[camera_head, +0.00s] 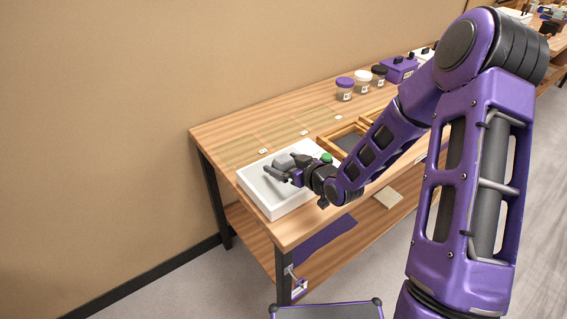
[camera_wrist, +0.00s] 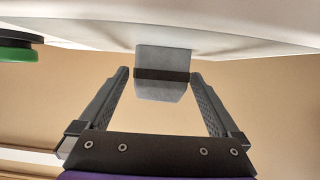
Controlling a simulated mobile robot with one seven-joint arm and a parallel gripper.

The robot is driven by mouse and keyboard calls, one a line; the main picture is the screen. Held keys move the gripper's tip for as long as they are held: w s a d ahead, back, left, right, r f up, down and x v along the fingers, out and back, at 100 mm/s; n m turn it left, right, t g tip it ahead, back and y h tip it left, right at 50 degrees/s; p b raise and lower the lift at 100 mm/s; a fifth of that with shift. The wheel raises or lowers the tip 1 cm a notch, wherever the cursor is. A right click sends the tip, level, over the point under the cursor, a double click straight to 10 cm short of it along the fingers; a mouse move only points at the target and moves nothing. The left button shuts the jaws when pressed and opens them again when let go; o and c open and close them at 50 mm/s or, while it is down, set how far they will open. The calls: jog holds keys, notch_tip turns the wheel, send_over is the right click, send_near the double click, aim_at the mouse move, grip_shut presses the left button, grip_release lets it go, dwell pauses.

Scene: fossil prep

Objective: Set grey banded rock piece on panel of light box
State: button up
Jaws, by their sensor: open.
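The grey banded rock piece (camera_wrist: 162,90) is a grey block with a dark band across it. In the wrist view it meets the white panel of the light box (camera_wrist: 240,30) and appears to rest on it. In the head view the rock (camera_head: 284,161) shows over the white light box (camera_head: 272,208). My gripper (camera_wrist: 160,74) is open, with one finger on each side of the rock and a visible gap to both. In the head view my gripper (camera_head: 284,173) is low over the box and partly covers the rock and panel.
A green knob (camera_head: 326,158) sits close to my gripper. Wooden trays (camera_head: 346,137) lie behind my arm. Several lidded jars (camera_head: 345,90) and a purple box (camera_head: 399,69) stand farther along the bench. Flat pale mats (camera_head: 285,128) lie at the bench's back left.

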jog(key=p+v, duration=0.1)
jog(key=v, duration=1)
jog(key=shift+s+d, duration=0.2)
jog(key=shift+s, duration=0.1)
